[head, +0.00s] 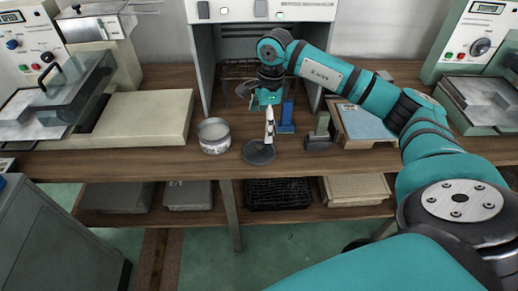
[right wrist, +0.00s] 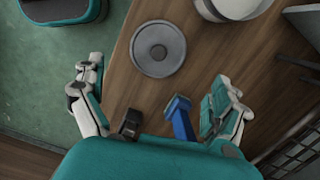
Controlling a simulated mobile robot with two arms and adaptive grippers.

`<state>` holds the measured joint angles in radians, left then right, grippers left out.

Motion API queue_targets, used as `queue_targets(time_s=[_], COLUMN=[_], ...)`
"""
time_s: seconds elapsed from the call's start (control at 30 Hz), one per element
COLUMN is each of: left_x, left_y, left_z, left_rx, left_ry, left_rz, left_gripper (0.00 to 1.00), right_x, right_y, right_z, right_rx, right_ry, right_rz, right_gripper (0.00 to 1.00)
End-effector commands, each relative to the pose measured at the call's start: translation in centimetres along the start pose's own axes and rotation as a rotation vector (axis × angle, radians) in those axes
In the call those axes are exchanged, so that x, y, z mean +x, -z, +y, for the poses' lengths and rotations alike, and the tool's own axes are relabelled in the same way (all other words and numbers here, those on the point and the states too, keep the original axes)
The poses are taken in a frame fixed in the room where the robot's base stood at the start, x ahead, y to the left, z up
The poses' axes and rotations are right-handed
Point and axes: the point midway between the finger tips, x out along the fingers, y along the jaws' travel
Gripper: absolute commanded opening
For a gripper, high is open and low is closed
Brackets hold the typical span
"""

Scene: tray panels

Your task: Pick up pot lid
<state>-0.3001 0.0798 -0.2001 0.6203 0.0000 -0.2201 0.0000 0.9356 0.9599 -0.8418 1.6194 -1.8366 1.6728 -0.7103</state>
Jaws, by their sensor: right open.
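The pot lid, a round dark grey disc (head: 259,153), lies flat on the wooden bench near its front edge. It also shows in the right wrist view (right wrist: 158,62), whole and unobstructed, with a small knob at its centre. My right gripper (head: 269,138) hangs at the back right of the lid in the head view. Its fingers are spread wide and hold nothing in the right wrist view (right wrist: 157,80), with the lid ahead of them. A light metal pot (head: 213,136) stands left of the lid. My left gripper is out of view.
A blue stand-like object (head: 287,117) is close to my right gripper, and shows between its fingers in the wrist view (right wrist: 181,120). A grey-green block (head: 319,134) and a blue-topped box (head: 366,124) stand right. A cream box (head: 133,117) is left. Machines flank the bench.

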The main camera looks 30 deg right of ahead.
Motion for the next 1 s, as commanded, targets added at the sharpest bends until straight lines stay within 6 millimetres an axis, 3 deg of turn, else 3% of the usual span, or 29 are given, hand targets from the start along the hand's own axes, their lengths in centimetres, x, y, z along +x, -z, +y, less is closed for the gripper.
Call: queue_targets(time_s=[0.2, 0.47, 0.7, 1.0], left_x=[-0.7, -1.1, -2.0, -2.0], left_y=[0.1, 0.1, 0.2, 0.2], left_z=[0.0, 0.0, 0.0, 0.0], left_rx=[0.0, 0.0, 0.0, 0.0], left_ry=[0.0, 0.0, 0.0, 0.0], left_rz=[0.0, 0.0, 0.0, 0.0], left_gripper=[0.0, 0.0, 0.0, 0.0], right_x=[3.9, 5.7, 9.2, 10.1], right_y=[-0.1, 0.0, 0.1, 0.1], right_z=[0.0, 0.1, 0.2, 0.1], right_rx=[0.0, 0.001, 0.001, 0.0], right_ry=[-0.002, -0.003, -0.002, 0.001], right_rz=[-0.001, 0.0, -0.003, -0.002], right_gripper=[1.0, 1.0, 1.0, 1.0])
